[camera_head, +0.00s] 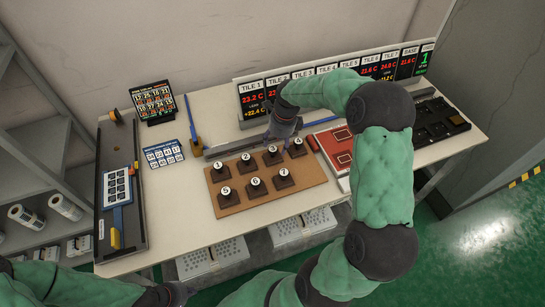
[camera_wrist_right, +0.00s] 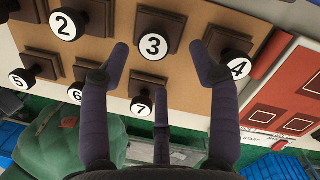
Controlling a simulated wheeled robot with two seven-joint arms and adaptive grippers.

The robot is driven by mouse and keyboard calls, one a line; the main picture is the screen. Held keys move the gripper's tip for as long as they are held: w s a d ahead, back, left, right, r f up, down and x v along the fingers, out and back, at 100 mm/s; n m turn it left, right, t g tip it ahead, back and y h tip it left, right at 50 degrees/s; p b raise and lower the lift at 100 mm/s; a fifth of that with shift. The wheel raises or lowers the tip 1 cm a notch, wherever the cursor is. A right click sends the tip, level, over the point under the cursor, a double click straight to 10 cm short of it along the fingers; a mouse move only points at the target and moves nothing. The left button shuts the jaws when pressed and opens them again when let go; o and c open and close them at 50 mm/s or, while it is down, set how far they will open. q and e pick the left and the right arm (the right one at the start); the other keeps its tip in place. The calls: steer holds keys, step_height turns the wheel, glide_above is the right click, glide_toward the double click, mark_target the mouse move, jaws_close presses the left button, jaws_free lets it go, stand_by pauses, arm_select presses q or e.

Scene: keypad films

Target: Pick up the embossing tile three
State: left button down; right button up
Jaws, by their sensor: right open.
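Embossing tile three (camera_wrist_right: 153,46) is a dark square base with a round knob and a white disc marked 3. It sits in the back row of the brown board (camera_head: 231,202), and in the head view the tile (camera_head: 271,151) is partly close under my right gripper (camera_head: 282,136). In the right wrist view, my open right gripper (camera_wrist_right: 162,60) has its fingers spread on either side of tile three, with nothing held. One finger overlaps tile four (camera_wrist_right: 238,67) in the picture; contact cannot be told. My left gripper (camera_head: 172,293) is at the bottom edge, its fingers unclear.
Tile two (camera_wrist_right: 65,25) and tile seven (camera_wrist_right: 141,104) are close neighbours. A red-and-white panel (camera_head: 338,152) lies right of the board. A row of temperature displays (camera_head: 251,97) stands behind. A black tray (camera_head: 119,180) is at the left; the table between it and the board is mostly clear.

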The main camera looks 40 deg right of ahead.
mark_target(273, 148)
steer(key=shift+w+a+f+b, duration=0.15)
steer(key=shift+w+f+b, duration=0.15)
steer(key=shift+f, duration=0.6)
steer(key=shift+w+a+f+b, duration=0.15)
steer(key=shift+f+b, duration=0.25)
steer(key=shift+f, duration=0.45)
steer(key=shift+w+a+f+b, duration=0.15)
steer(key=shift+w+f+b, duration=0.15)
steer(key=shift+f, duration=0.6)
jaws_close()
